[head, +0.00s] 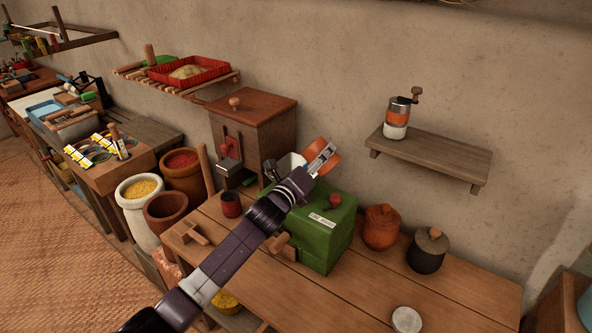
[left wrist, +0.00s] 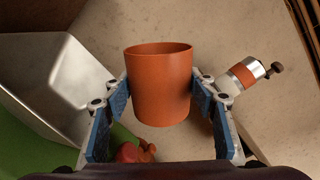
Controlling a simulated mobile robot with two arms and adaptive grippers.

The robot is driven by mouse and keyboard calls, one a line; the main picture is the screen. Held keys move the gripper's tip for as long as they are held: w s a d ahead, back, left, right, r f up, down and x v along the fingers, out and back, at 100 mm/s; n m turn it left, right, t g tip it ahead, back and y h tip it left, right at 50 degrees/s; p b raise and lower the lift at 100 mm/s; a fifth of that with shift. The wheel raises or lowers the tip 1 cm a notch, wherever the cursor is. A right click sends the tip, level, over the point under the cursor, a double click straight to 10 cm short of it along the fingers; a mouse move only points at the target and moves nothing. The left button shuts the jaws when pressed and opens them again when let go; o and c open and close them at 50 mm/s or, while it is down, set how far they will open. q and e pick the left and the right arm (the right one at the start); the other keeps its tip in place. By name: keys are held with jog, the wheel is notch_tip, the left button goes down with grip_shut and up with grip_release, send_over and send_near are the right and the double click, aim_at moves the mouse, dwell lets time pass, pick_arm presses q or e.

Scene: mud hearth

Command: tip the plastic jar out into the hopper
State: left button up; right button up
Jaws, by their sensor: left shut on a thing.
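My left gripper (head: 322,156) is shut on an orange plastic jar. In the left wrist view the jar (left wrist: 158,90) sits between the blue finger pads (left wrist: 160,100), its rim at the top of the picture; its contents do not show. In the head view the pale metal hopper (head: 290,163) stands on the green box (head: 325,232), partly behind my left arm. The jar is beside the hopper, to its right and above the box. In the left wrist view the hopper (left wrist: 45,75) is at the left, apart from the jar. My right gripper is not in view.
A brown wooden box (head: 255,125) stands behind the hopper. An orange lidded pot (head: 381,228) and a dark pot (head: 427,252) stand right of the green box. A wall shelf (head: 435,160) holds a grinder (head: 397,118). The front right of the table is mostly clear.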

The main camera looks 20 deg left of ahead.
pick_arm(q)
jog(key=shift+a+n, duration=0.15)
jog(key=shift+n, duration=0.35)
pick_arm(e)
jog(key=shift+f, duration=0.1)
pick_arm(q)
jog(key=shift+s, duration=0.1)
jog(key=shift+f, duration=0.2)
jog(key=shift+n, duration=0.3)
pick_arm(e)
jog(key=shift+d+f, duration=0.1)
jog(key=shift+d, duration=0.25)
pick_arm(q)
jog(key=shift+b, duration=0.3)
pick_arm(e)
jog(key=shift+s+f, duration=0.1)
pick_arm(q)
jog(key=shift+f+n, duration=0.15)
jog(key=shift+n, duration=0.25)
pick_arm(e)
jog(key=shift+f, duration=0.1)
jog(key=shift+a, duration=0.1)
pick_arm(q)
jog(key=shift+n, duration=0.3)
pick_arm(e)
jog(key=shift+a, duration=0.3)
